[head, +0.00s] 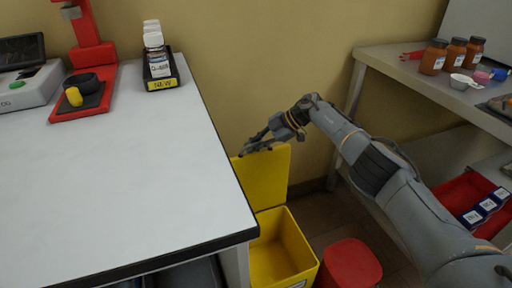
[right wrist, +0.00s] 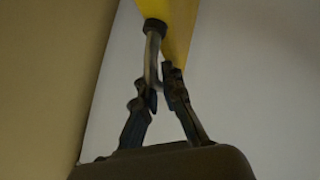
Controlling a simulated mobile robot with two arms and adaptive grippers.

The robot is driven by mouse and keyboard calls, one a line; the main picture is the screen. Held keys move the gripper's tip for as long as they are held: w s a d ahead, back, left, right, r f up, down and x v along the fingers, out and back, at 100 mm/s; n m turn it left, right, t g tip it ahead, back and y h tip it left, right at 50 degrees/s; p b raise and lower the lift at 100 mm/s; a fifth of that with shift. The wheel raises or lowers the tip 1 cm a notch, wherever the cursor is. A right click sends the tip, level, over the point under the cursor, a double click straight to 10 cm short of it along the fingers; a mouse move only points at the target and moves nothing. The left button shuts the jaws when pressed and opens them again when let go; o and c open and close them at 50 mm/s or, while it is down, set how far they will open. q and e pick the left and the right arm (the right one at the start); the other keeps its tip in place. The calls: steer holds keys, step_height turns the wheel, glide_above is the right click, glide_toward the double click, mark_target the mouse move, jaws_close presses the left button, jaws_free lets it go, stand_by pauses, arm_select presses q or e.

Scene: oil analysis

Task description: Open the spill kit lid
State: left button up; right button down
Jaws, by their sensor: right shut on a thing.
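The yellow spill kit (head: 276,250) stands on the floor beside the white table. Its yellow lid (head: 263,182) stands raised at the back, and the bin's inside shows. My right gripper (head: 246,152) is at the lid's upper edge. In the right wrist view, the fingers (right wrist: 161,88) are shut on a curved metal handle (right wrist: 152,58) with a dark round mount, next to the yellow lid (right wrist: 180,25). My left gripper is not in view.
The white table (head: 120,170) fills the left, with a red stand (head: 92,55) and a box of bottles marked NEW (head: 160,72). A red round container (head: 348,265) stands right of the bin. A shelf (head: 400,62) with several brown jars is at the right.

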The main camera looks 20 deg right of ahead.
steer(key=shift+w+a+r, duration=0.1)
steer(key=shift+r, duration=0.1)
steer(key=c, duration=1.4)
jaws_free()
steer(key=shift+c, duration=0.2)
steer(key=shift+s+d+r, duration=0.2)
steer(key=shift+d, duration=0.2)
steer(key=v, duration=1.1)
steer(key=shift+r, duration=0.2)
steer(key=shift+s+f, duration=0.1)
steer(key=shift+s, duration=0.05)
